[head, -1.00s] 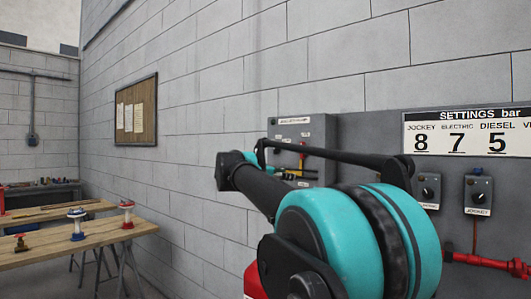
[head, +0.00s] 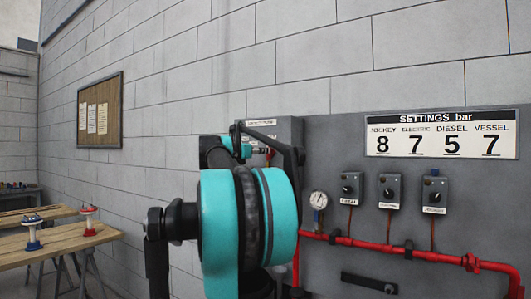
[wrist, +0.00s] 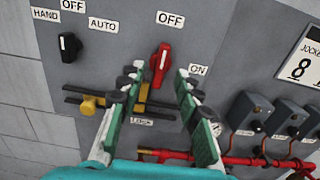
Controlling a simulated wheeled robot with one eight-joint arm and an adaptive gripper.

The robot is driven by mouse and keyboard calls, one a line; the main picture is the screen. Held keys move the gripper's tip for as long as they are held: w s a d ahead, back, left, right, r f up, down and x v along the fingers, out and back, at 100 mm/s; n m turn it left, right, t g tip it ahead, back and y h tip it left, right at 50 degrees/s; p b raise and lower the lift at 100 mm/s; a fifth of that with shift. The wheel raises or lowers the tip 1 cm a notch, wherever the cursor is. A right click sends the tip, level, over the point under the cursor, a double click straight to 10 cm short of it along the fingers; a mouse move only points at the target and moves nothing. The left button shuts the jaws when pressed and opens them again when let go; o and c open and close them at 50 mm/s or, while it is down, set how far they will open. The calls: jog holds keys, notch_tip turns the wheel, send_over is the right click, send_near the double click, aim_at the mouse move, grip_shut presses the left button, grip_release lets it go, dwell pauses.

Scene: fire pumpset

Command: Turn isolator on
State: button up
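The isolator is a red rotary handle (wrist: 160,62) on the grey control box, seen in the wrist view. It stands nearly upright, pointing towards the OFF label (wrist: 170,19) above it; an ON label (wrist: 198,70) sits to its right. My gripper (wrist: 159,74) is open, with one finger on each side of the handle's lower end. I cannot tell whether either fingertip touches it. In the head view my arm hides the isolator and most of the grey box (head: 288,130).
A black HAND/OFF/AUTO selector (wrist: 68,46) is left of the isolator. Yellow-knobbed black bars (wrist: 88,106) lie below. Small switch boxes (head: 389,191), a gauge (head: 319,199) and a red pipe (head: 385,247) are to the right. A wooden bench (head: 60,237) stands left.

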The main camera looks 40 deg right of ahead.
jog(key=x, duration=0.5)
grip_shut()
